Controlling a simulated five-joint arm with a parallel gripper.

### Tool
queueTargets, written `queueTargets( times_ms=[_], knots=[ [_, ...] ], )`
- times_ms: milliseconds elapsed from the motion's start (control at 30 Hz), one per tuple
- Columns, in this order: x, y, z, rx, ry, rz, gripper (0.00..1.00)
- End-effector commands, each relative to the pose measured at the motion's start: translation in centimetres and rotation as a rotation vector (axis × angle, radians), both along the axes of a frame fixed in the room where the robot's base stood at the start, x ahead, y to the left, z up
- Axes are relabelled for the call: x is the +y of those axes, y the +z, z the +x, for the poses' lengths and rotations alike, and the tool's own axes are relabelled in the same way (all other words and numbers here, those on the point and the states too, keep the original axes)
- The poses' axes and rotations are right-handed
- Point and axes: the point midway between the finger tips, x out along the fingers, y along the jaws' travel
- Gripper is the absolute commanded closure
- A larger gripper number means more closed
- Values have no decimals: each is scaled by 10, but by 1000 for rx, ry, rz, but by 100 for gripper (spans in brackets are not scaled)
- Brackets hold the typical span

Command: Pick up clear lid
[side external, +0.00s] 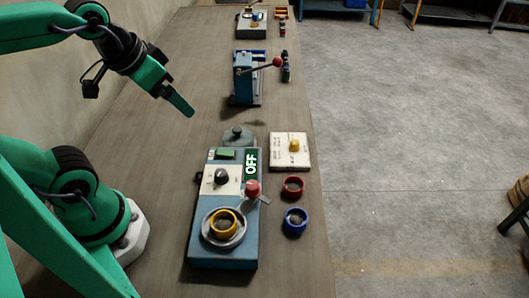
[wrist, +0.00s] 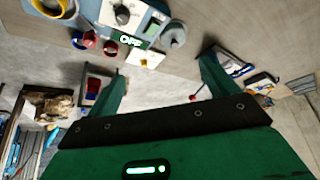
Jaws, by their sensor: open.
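The clear lid (side external: 237,136) looks like a round, greyish see-through disc with a small knob on top. It lies on the table just behind the blue machine (side external: 240,247), whose panel reads OFF. In the wrist view the lid (wrist: 173,36) shows near the top, right of the OFF panel. My gripper (side external: 187,109) is above the table, to the left of the lid and farther back, apart from it. In the wrist view both fingers of my gripper (wrist: 162,82) are spread with nothing between them.
A cream board (side external: 284,160) with a yellow knob lies right of the lid. A red ring (side external: 292,187) and a blue ring (side external: 295,222) lie right of the machine. A blue press (side external: 243,82) with a red-balled lever stands farther back. Bare table lies left of the lid.

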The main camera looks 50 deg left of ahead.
Motion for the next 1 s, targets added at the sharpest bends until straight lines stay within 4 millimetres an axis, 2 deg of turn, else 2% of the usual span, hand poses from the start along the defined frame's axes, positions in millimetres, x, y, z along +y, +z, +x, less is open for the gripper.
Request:
queueTargets(
  times_ms=[167,467,767,1000],
  knots=[
    [1,-2,11,31,-20,13,14],
    [6,-13,50,124,-99,53,14],
    [13,-38,94,227,-193,87,14],
    [19,-68,127,307,-271,103,14]
  ],
)
